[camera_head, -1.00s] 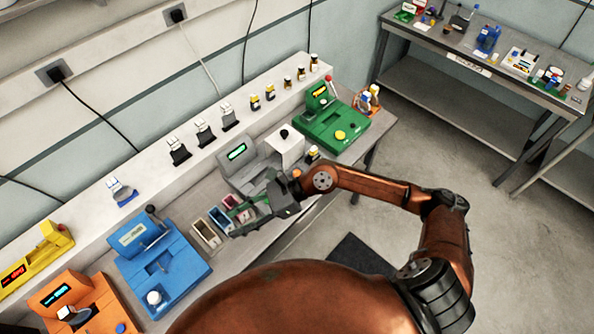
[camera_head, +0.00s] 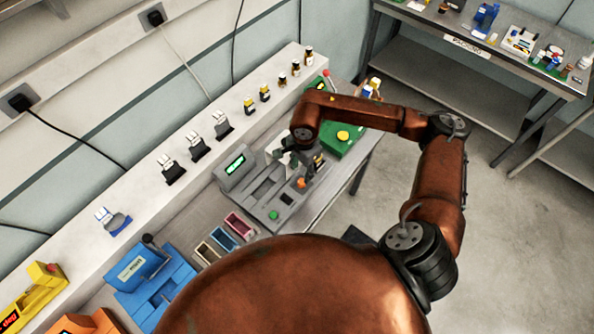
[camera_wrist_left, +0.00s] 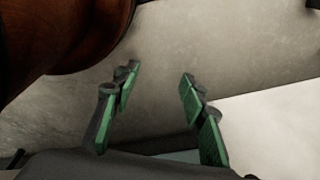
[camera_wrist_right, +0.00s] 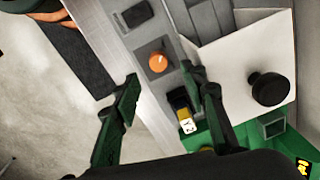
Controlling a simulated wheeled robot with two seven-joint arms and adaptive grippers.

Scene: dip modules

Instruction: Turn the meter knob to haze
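The grey meter (camera_head: 252,190) with a lit green display stands on the bench in the head view. Its orange knob (camera_head: 301,183) sits on the right part of its top and also shows in the right wrist view (camera_wrist_right: 157,62), with a pale pointer mark. My right gripper (camera_head: 300,162) is over this end of the meter. In the right wrist view the gripper (camera_wrist_right: 160,92) is open and empty, with the knob apart from the fingers, beyond the gap between them. My left gripper (camera_wrist_left: 158,88) is open and empty; it is outside the head view. Setting labels are unreadable.
A white block with a black knob (camera_wrist_right: 270,88) and a yellow-capped vial (camera_wrist_right: 184,108) stand close to the right finger. The green device (camera_head: 343,140) is beyond. Small coloured trays (camera_head: 223,238) and a blue device (camera_head: 150,278) lie left of the meter.

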